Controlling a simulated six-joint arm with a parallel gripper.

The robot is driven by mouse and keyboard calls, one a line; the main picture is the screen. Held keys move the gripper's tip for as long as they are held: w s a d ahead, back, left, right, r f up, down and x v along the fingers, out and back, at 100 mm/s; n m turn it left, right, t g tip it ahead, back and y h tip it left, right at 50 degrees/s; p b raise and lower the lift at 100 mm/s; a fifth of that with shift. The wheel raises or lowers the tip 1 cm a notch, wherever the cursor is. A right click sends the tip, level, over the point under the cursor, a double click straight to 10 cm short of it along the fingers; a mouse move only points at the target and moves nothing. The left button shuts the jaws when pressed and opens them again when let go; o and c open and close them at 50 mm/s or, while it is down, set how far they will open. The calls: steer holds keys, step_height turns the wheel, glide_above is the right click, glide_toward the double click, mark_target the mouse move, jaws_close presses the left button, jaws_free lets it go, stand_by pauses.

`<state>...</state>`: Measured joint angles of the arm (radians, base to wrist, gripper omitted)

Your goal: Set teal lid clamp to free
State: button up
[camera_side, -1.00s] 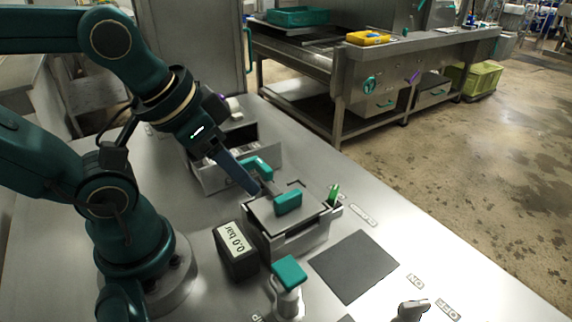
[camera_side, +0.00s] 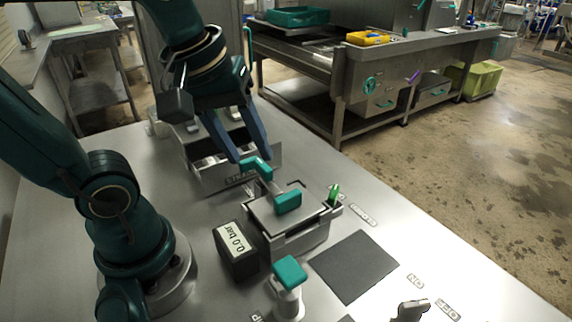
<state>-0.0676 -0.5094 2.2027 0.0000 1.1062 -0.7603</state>
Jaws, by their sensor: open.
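A teal-ended lever (camera_side: 257,166) stands at the far left edge of a grey metal box. I take it for the lid clamp, but cannot read its setting. The box's flat lid (camera_side: 268,212) looks closed and carries a teal block handle (camera_side: 288,202).
A black "0.0 bar" gauge (camera_side: 235,250) and a teal-topped post (camera_side: 289,273) stand in front. A small green piece (camera_side: 334,194) is at the box's right. An open metal drawer-like tray (camera_side: 212,175) lies behind. A dark square pad (camera_side: 354,266) lies flat and empty at right.

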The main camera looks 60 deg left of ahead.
mark_target(263, 164)
steer(key=w+a+f+n+g, duration=0.1)
steer(key=w+n, duration=0.1)
steer(key=w+a+n+g, duration=0.1)
steer(key=a+n, duration=0.1)
steer(key=n, duration=0.1)
steer(key=w+a+f+n+g, duration=0.1)
steer(key=w+a+n, duration=0.1)
steer(key=n, duration=0.1)
steer(key=shift+w+a+f+g, duration=0.15)
steer(key=shift+w+f+g, duration=0.15)
steer(key=shift+w+g, duration=0.1)
steer(key=shift+s+a+f+n, duration=0.15)
steer(key=shift+f+n, duration=0.15)
steer(key=shift+f, duration=2.45)
jaws_close()
